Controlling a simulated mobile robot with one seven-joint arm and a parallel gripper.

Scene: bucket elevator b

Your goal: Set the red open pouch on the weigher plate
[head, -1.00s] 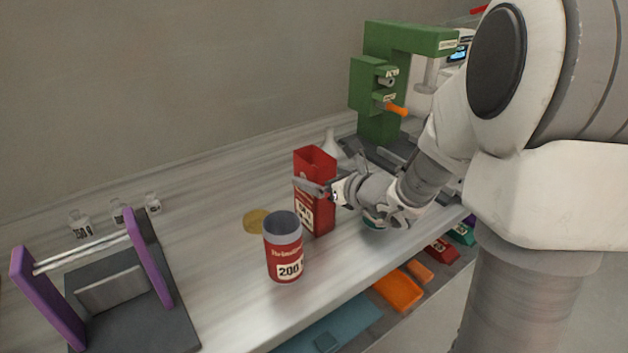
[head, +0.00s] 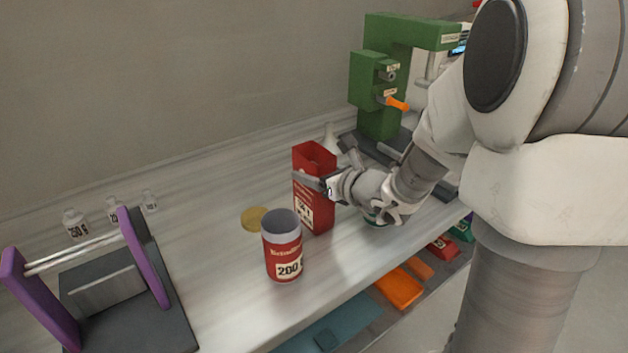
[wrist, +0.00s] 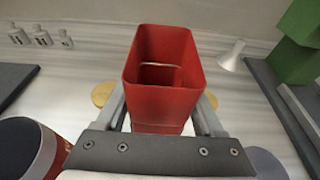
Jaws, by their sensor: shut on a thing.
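The red open pouch (head: 314,205) stands upright on the bench in the head view, its open top facing up. In the wrist view the red open pouch (wrist: 163,75) sits between the two fingers. My gripper (head: 314,182) reaches it from the right and is shut on its upper part. In the wrist view my gripper (wrist: 163,110) has one finger on each side of the pouch. A green machine (head: 380,80) with an orange lever stands at the back right on a dark base. I cannot tell which surface is the weigher plate.
A red 200 tin (head: 283,250) stands just left of the pouch, with a yellow disc (head: 255,218) behind it. A purple-sided frame (head: 145,258) is at the left, near small weights (head: 75,222). A white funnel (head: 331,138) stands behind the pouch.

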